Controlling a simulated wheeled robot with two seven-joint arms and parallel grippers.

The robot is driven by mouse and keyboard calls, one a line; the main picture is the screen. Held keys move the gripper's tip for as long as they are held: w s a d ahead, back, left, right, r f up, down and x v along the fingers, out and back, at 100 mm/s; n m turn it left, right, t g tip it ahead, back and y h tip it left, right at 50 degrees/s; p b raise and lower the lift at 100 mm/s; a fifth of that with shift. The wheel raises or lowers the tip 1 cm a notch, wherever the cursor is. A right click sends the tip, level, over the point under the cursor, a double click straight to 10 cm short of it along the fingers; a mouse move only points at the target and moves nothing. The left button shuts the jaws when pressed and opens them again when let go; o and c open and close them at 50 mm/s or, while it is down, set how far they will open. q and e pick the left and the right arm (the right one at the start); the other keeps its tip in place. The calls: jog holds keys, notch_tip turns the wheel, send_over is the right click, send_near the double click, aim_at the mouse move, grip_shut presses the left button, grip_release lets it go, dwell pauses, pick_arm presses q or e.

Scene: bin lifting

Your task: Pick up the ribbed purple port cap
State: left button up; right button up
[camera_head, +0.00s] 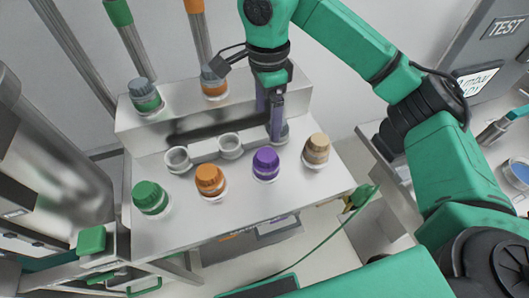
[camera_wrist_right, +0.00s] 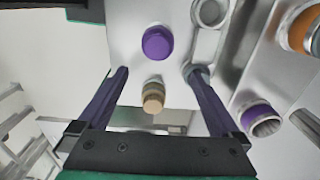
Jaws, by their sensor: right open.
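My right gripper (camera_head: 270,120) is open and empty above the bench, behind the purple cap in the head view. In the right wrist view the purple cap (camera_wrist_right: 157,42) lies just beyond the spread fingertips (camera_wrist_right: 156,72), apart from both. The tan cap (camera_wrist_right: 153,97) shows between the two fingers there. My left gripper is not in view.
A green cap (camera_head: 150,197) stands at the bench's left. A raised metal block (camera_head: 160,125) with capped pipes runs along the back. In the wrist view a purple-collared port (camera_wrist_right: 260,118) shows at right.

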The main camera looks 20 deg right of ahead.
jog(key=f, duration=0.3)
jog(key=f+p, duration=0.1)
jog(key=f, duration=0.3)
jog(key=shift+s+a+f, duration=0.15)
jog(key=shift+s+f, duration=0.05)
jog(key=shift+f, duration=0.1)
notch_tip(320, 180, down, 5)
jog(key=p, duration=0.3)
jog(key=shift+s, duration=0.15)
jog(key=shift+f, duration=0.35)
jog(key=c, duration=1.4)
notch_tip(320, 180, up, 11)
jog(key=b, duration=0.3)
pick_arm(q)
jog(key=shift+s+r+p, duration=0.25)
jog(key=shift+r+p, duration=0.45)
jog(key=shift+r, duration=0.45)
pick_arm(e)
notch_tip(320, 180, up, 9)
send_over(266, 154)
